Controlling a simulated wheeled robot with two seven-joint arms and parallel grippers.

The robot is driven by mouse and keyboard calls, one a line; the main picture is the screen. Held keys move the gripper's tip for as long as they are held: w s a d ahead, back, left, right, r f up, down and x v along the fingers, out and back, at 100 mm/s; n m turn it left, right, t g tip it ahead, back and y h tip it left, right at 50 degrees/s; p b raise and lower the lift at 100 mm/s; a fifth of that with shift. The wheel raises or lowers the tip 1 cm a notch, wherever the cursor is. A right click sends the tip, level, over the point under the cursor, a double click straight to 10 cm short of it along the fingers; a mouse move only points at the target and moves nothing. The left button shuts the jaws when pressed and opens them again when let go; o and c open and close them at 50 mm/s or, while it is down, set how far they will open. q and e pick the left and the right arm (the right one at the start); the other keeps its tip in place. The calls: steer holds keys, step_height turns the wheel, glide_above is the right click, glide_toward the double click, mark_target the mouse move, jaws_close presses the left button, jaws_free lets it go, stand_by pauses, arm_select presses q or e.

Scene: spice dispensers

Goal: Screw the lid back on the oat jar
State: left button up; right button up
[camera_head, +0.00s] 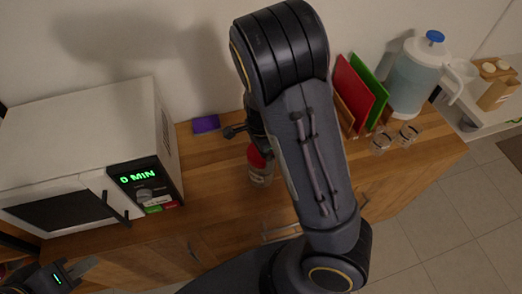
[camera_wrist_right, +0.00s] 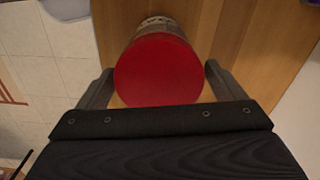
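The oat jar (camera_head: 261,175) stands on the wooden counter, right of the microwave, with a red lid (camera_head: 256,157) at its top. In the right wrist view the round red lid (camera_wrist_right: 158,72) fills the middle, and a bit of the jar (camera_wrist_right: 160,22) shows behind it. I cannot tell whether the lid is seated on the jar's rim. My right gripper (camera_wrist_right: 159,70) has one finger on each side of the lid, with the tips close to its edge. I cannot tell if they touch it. My left gripper (camera_head: 80,272) is empty and open at the bottom left, away from the jar.
A white microwave (camera_head: 85,140) takes up the counter's left side. A purple object (camera_head: 206,124) lies behind the jar. Red and green boards (camera_head: 360,85), glasses (camera_head: 381,142) and a water pitcher (camera_head: 412,80) stand on the right. My right arm hides the counter's middle.

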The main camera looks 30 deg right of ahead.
steer(key=c, duration=0.9)
steer(key=shift+o, duration=0.2)
steer(key=m, duration=0.3)
steer(key=shift+m, duration=0.4)
steer(key=o, duration=1.2)
steer(key=shift+c, duration=0.2)
step_height(320, 180, up, 8)
steer(key=shift+f, duration=0.1)
